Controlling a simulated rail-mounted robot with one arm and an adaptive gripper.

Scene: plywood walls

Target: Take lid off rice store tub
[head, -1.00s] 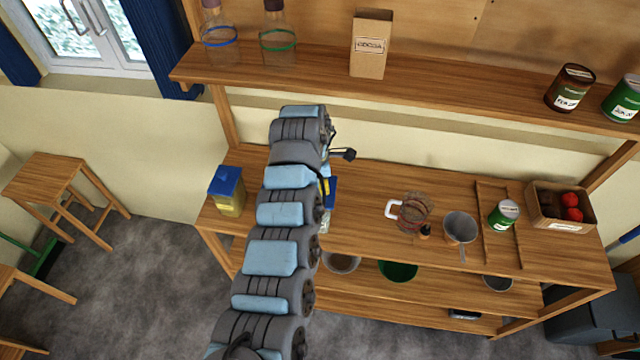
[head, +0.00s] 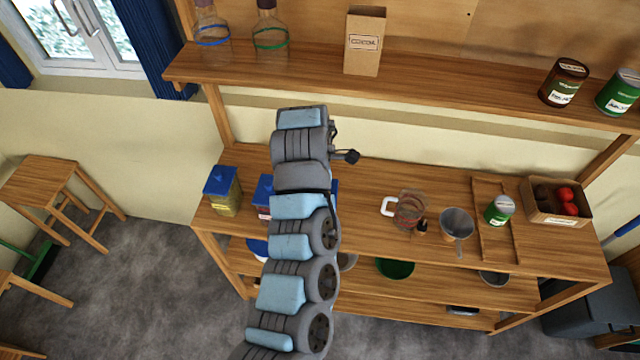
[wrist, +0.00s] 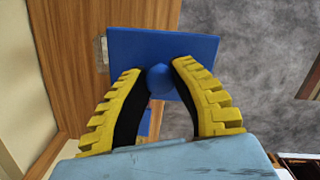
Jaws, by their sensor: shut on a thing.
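In the wrist view, my gripper (wrist: 159,72) has its yellow-ribbed fingers shut on the round knob of a square blue lid (wrist: 165,45). A pale grey piece (wrist: 100,50) shows past the lid's left edge. I cannot tell whether the lid is seated on a tub or raised. Another blue piece (wrist: 154,120) shows between the fingers. A blue-lidded tub with yellowish contents (head: 224,198) and one with reddish contents (head: 264,200) stand at the counter's left. Which tub holds rice is unclear.
A glass jug (head: 411,209), a metal pot (head: 457,225), a green tin (head: 499,210) and a box with red items (head: 558,203) stand further right on the counter (head: 350,215). The upper shelf (head: 440,83) runs above. Bowls stand below.

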